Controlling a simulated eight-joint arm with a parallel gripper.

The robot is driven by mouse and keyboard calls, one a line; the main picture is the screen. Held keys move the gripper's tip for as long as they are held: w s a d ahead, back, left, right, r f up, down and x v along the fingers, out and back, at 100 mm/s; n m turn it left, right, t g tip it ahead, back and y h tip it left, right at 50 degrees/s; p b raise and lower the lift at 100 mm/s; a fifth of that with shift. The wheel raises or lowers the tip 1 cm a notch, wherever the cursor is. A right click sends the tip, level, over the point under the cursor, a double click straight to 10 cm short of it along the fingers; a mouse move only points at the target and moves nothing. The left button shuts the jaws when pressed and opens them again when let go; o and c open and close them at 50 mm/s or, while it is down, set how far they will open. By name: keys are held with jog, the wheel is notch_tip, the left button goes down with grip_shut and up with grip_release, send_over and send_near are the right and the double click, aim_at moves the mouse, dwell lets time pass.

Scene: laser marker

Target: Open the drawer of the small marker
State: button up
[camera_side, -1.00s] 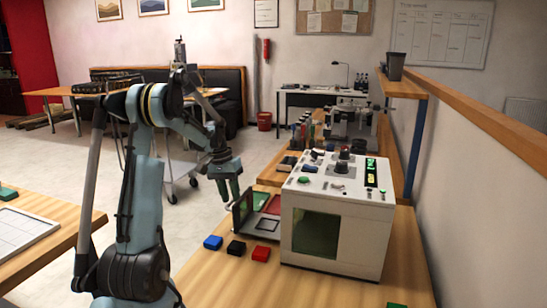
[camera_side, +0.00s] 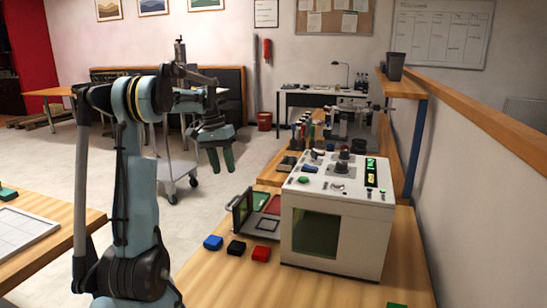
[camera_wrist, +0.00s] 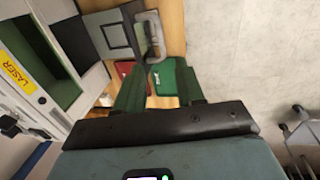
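The small marker (camera_side: 335,222) is a white box with a green window and knobs on top, standing on the wooden bench. Its drawer (camera_side: 267,224) stands out from the left side, with an upright dark front panel (camera_side: 242,212). In the wrist view the drawer's grey floor (camera_wrist: 95,20) shows at the top, beside the marker's yellow laser label (camera_wrist: 16,72). The grey drawer handle (camera_wrist: 160,36) lies just beyond my fingertips there. My gripper (camera_side: 221,172) is open and empty, above and to the left of the drawer, apart from the handle.
Blue (camera_side: 213,243), black (camera_side: 236,247) and red (camera_side: 261,254) blocks lie on the bench before the drawer. A green case (camera_wrist: 172,78) and a red one (camera_wrist: 122,68) lie near the drawer. A trolley (camera_side: 176,172) stands on the floor behind.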

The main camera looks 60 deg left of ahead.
jog(key=shift+s+a+r, duration=0.1)
jog(key=shift+r, duration=0.55)
jog(key=shift+s+a+r, duration=0.1)
jog(key=shift+r, duration=0.55)
jog(key=w+d+r+m+t+h, duration=0.1)
jog(key=w+d+r, duration=0.15)
jog(key=d, duration=0.65)
jog(key=w+d+r+m, duration=0.1)
jog(key=w+d, duration=0.2)
jog(key=d, duration=0.7)
jog(key=w+d+r+t+h, duration=0.1)
jog(key=w+d, duration=0.1)
jog(key=d, duration=0.7)
jog(key=s+d+f+m+t+y, duration=0.3)
jog(key=d+f+m, duration=0.4)
jog(key=f, duration=0.3)
jog(key=shift+d+t, duration=0.4)
jog(key=shift+d, duration=0.45)
jog(key=shift+r, duration=0.1)
